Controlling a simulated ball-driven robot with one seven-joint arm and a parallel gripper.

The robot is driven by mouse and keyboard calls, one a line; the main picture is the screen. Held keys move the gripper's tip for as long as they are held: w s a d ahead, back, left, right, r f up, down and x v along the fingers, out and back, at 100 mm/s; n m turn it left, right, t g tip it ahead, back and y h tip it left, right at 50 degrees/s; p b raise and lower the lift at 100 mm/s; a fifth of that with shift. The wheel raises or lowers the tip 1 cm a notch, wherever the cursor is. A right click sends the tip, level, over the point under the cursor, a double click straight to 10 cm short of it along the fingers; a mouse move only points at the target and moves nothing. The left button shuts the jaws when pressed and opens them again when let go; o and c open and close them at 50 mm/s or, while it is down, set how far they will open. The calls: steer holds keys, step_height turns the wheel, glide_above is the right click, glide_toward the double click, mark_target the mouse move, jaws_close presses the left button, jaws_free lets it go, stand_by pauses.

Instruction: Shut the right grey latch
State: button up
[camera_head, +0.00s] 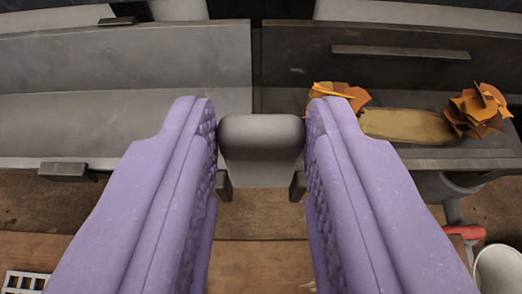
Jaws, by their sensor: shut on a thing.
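My gripper (262,112) has two purple ridged fingers reaching up the middle of the view. They are shut on a grey latch (262,140), a rounded block with a flat lower face, which sits between the fingertips at the front edge of the metal panels. Its sides are partly hidden by the fingers. Two short dark brackets show just below it. A smaller dark grey latch-like piece (68,171) sits on the front edge at the left, apart from my gripper.
Grey metal panels (120,115) span the back, with a narrow gap in the middle. Orange leafy clumps (478,110) and a tan piece (405,126) lie on the right panel. A white bucket (497,268), a red-ended thing (465,231) and a white grid (25,282) are lower down.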

steer(key=w+g, duration=0.2)
steer(key=g, duration=0.1)
steer(key=shift+r+p, duration=0.25)
steer(key=shift+p, duration=0.15)
steer(key=w+g, duration=0.1)
steer(key=g+b, duration=0.1)
steer(key=g, duration=0.1)
steer(key=shift+w+f+g, duration=0.25)
steer(key=shift+w+g, duration=0.05)
steer(key=shift+w, duration=0.1)
steer(key=shift+w+f+g, duration=0.25)
steer(key=shift+w+g, duration=0.15)
steer(key=shift+g, duration=0.6)
steer(key=shift+w+f+g, duration=0.3)
steer(key=shift+w+g, duration=0.15)
steer(key=shift+g, duration=0.55)
steer(key=shift+w+f+g, duration=0.25)
steer(key=shift+w+g, duration=0.15)
steer(key=shift+g, duration=0.6)
steer(key=o, duration=1.1)
steer(key=shift+f, duration=0.1)
steer(key=shift+c, duration=0.2)
step_height(320, 180, up, 8)
steer(key=p, duration=0.3)
